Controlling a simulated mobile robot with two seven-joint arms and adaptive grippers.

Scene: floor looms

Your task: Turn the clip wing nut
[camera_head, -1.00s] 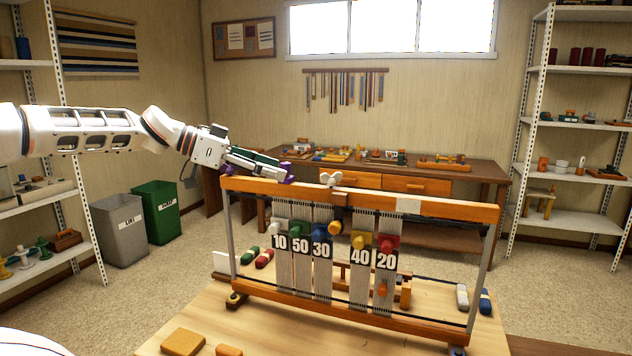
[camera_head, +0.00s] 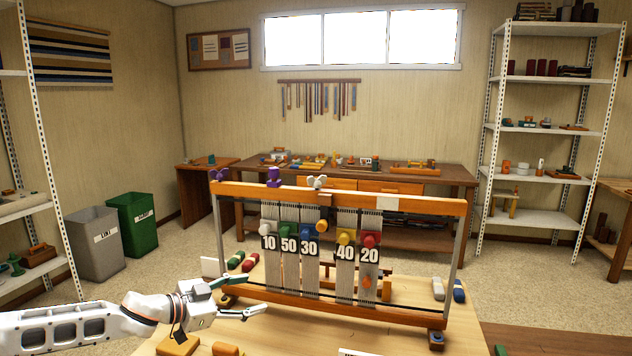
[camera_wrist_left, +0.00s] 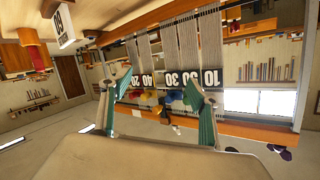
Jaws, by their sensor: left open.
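A pale wing nut (camera_head: 317,182) sits on the top beam of the wooden floor loom (camera_head: 400,204), above a small orange-brown clip block (camera_head: 325,199). Purple wing-shaped knobs (camera_head: 219,174) and a purple block-like piece (camera_head: 274,177) stand further left on the beam. My left gripper (camera_head: 247,296) is open and empty, low at the loom's front left, well below the beam and apart from the wing nut. In the left wrist view its open green-padded fingers (camera_wrist_left: 158,88) frame the loom, which appears upside down. My right gripper is not in view.
Warp bundles with number cards (camera_head: 289,246) and coloured knobs hang in the loom. A board below holds small blocks and bobbins (camera_head: 438,288). A workbench (camera_head: 440,175) stands behind, shelves at both sides, bins (camera_head: 132,224) at left.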

